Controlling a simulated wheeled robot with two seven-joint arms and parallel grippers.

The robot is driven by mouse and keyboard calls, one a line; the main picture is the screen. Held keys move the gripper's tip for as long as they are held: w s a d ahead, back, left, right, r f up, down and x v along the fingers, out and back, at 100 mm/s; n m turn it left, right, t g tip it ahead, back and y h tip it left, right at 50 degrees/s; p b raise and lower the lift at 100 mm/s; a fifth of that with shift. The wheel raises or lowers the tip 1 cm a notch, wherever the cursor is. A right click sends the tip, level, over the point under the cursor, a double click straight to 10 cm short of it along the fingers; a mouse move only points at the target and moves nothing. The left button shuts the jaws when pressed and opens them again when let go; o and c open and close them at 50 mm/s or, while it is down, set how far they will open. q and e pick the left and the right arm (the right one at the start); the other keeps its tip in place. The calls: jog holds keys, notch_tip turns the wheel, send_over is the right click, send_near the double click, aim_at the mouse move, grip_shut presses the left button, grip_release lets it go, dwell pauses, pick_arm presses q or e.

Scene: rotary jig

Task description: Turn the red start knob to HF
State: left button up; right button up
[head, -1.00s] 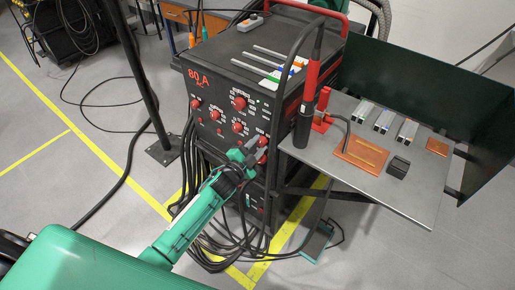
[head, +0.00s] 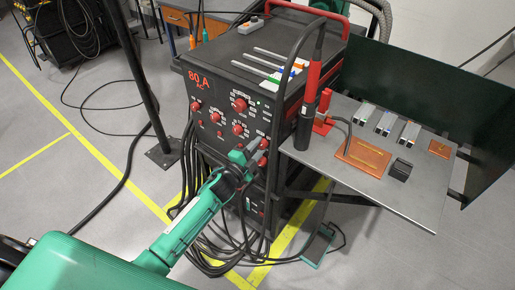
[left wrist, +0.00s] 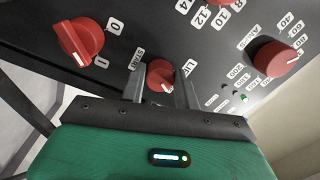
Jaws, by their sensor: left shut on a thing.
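The red start knob (left wrist: 161,74) sits on the dark front panel, between a START label on its left and a partly covered label reading LI on its right. Its pale mark faces the lower edge of the left wrist view. My left gripper (left wrist: 162,81) is shut on this knob, one grey finger on each side. In the head view my left gripper (head: 256,149) is at the lower right of the welder's panel and hides the knob. I cannot read an HF label; the fingers cover part of the lettering. My right gripper is out of view.
Other red knobs are close by: one marked 0 and 1 (left wrist: 80,41) at left and one with a number scale (left wrist: 276,57) at right. The black welder (head: 243,50) stands beside a grey side table (head: 365,187) holding a torch (head: 311,95). Cables hang below the panel.

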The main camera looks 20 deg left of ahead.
pick_arm(q)
jog(key=o, duration=0.8)
jog(key=shift+o, duration=0.8)
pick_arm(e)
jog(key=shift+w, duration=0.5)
pick_arm(q)
jog(key=b+v, duration=0.2)
jog(key=v, duration=1.1)
jog(key=shift+s, duration=0.4)
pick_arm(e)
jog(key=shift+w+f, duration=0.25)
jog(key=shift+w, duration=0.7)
pick_arm(q)
jog(key=shift+a+f, duration=0.1)
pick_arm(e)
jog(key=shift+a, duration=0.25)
